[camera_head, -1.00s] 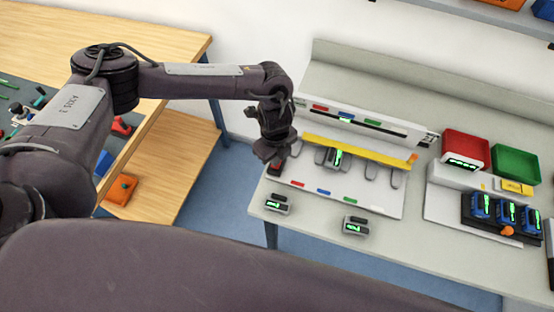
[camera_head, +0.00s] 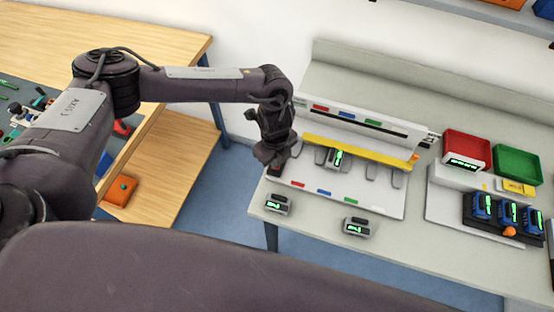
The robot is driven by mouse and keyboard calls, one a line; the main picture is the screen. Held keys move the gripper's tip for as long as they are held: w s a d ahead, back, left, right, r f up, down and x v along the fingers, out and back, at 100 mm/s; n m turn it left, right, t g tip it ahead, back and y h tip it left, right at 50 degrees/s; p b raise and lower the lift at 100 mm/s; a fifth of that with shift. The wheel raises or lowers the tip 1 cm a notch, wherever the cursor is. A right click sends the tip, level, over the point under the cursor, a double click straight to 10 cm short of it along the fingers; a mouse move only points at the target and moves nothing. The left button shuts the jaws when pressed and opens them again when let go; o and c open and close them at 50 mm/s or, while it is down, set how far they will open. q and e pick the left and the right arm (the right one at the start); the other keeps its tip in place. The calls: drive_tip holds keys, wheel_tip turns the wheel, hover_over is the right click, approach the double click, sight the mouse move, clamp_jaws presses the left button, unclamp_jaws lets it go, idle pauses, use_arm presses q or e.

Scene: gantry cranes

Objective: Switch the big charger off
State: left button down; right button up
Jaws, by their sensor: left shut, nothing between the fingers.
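The big charger (camera_head: 340,188) is a white station on the grey bench, with a yellow bar (camera_head: 355,151) across it and several slots. One handheld device with a lit green display (camera_head: 338,158) sits in a slot; the other slots look empty. A small dark red switch (camera_head: 275,170) is at the charger's left end. My left gripper (camera_head: 271,160) is shut and empty, pointing down right at this switch and partly covering it. I cannot tell whether it touches the switch, or which way the switch is set. My right gripper is not in view.
Two handheld devices, one at left (camera_head: 277,204) and one at right (camera_head: 356,227), lie along the bench's front. Right of the charger are a red bin (camera_head: 468,147), a green bin (camera_head: 518,165) and a smaller charger with blue packs (camera_head: 508,212). A wooden table (camera_head: 150,50) stands left.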

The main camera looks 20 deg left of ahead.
use_arm(q)
wheel_tip(320, 180, up, 2)
drive_tip(key=shift+w+r+p, duration=0.1)
drive_tip(key=shift+p, duration=0.8)
wheel_tip(320, 180, up, 3)
drive_tip(key=shift+f+p, duration=0.15)
drive_tip(key=shift+p, duration=1.05)
drive_tip(key=shift+r+p, duration=0.45)
drive_tip(key=shift+r, duration=0.5)
